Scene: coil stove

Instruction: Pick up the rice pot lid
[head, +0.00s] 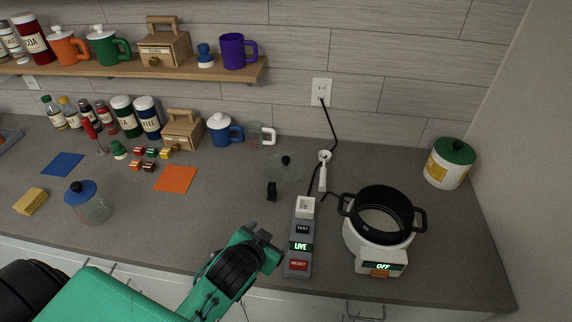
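A clear glass lid with a black knob (286,160) appears to lie on the grey counter in the middle; its transparent rim is faint. The black pot (384,212), two-handled and uncovered, sits on a white cooker (378,248) at the right, whose display reads OFF. My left gripper (264,236), on a green arm from the lower left, is over the counter's front part, nearer than the lid and left of the power strip. It does not touch the lid. Its finger gap is unclear at this angle. My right gripper is not in view.
A small black object (271,191) stands just in front of the lid. A grey power strip (299,247) and a white plug with cord (323,172) lie right of it. A blue-topped jar (88,204) and orange mat (175,179) are left. A green-lidded canister (450,163) stands back right.

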